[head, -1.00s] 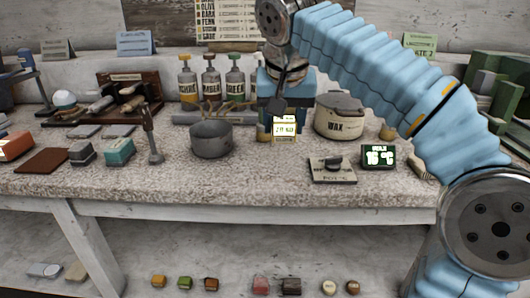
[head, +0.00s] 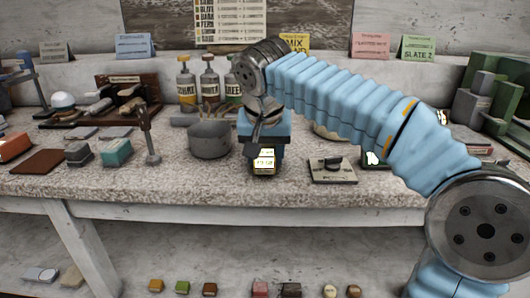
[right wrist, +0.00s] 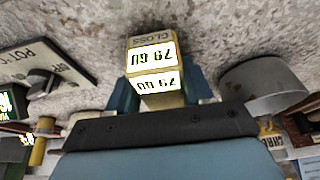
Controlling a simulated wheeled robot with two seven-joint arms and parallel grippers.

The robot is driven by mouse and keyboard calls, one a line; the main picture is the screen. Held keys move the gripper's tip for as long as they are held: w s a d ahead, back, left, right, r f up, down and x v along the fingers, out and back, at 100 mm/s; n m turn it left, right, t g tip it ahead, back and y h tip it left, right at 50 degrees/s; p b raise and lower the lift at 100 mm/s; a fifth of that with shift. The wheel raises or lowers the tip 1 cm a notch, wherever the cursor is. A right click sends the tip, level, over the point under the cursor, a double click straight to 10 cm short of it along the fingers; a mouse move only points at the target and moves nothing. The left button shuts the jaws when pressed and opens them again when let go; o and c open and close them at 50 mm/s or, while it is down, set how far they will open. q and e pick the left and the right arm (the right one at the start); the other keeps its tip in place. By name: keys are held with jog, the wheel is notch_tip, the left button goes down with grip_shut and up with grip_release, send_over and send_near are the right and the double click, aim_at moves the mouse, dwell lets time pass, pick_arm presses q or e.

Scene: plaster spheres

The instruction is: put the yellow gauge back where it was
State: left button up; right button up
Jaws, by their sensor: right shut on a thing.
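The yellow gauge (head: 264,161) is a small box with a lit display, low over the front part of the bench. In the right wrist view the gauge (right wrist: 152,65) shows upside down, with GLOSS on its top edge and lit digits that look like 79 GU. My right gripper (head: 265,150) is shut on it, with blue fingers on both sides. I cannot tell whether the gauge touches the bench. My left gripper is not in view.
A grey pot (head: 210,139) stands just left of the gauge. A plate with a dark knob (head: 333,170) lies to the right. Behind are labelled bottles (head: 210,83). My right arm hides most of the wax pot. A hammer-like tool (head: 149,135) stands at left.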

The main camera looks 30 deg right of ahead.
jog(key=o, duration=1.4)
jog(key=shift+s+a+r+p, duration=0.1)
jog(key=shift+r+p, duration=0.25)
jog(key=shift+r, duration=0.15)
jog(key=p+v, duration=0.2)
jog(key=v, duration=0.9)
jog(key=shift+s+a, duration=0.1)
